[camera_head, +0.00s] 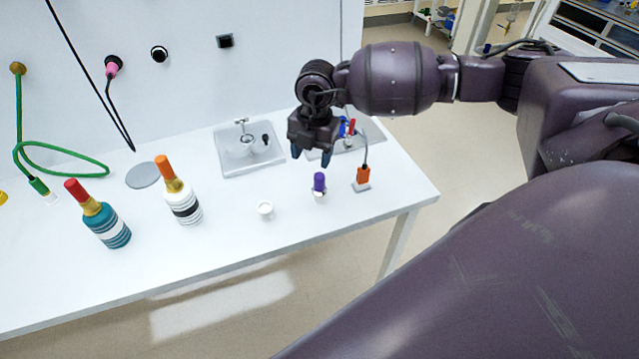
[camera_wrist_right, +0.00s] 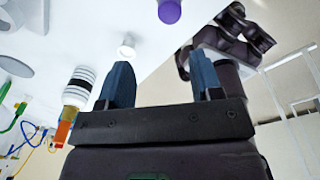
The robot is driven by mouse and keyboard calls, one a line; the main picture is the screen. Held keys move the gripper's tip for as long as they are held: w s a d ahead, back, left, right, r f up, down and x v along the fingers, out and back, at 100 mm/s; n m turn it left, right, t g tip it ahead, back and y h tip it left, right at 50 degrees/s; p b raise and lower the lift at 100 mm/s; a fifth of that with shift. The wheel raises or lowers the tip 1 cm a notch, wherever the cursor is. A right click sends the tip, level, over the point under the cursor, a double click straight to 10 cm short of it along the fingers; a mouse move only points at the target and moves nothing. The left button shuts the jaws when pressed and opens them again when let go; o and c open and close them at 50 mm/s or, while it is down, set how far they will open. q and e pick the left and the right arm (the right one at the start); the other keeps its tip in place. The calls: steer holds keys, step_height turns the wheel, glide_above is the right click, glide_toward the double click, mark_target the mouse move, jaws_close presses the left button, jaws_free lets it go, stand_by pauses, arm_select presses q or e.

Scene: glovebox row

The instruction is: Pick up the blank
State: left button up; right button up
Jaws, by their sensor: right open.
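No label marks out the blank, and I cannot tell for sure which item it is. A small item with a purple top (camera_head: 319,182) and a white lower part stands upright near the table's front edge. Its purple top also shows at the upper edge of the right wrist view (camera_wrist_right: 169,11). A small empty-looking white cup (camera_head: 265,209) stands to its left and also shows in the right wrist view (camera_wrist_right: 127,48). My right gripper (camera_head: 319,155) is open and empty, above and behind the purple-topped item, apart from it. My left gripper is not in view.
An orange block on a grey base (camera_head: 362,178) with a cable stands right of the purple top. A teal bottle (camera_head: 110,230) and a white striped bottle (camera_head: 184,207) stand left. The white table (camera_head: 240,245) is clear at the front.

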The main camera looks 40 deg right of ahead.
mark_target(320, 175)
steer(key=shift+w+d+r+m+h, duration=0.15)
steer(key=shift+d+h, duration=0.1)
steer(key=shift+d, duration=0.3)
steer(key=shift+w+d+r+m+h, duration=0.15)
steer(key=shift+d+h, duration=0.1)
steer(key=shift+d, duration=0.25)
step_height(320, 175, down, 5)
steer(key=shift+s+f, duration=0.1)
steer(key=shift+s+f+p, duration=0.2)
steer(key=shift+f+p, duration=0.45)
steer(key=shift+f, duration=2.15)
steer(key=c, duration=1.1)
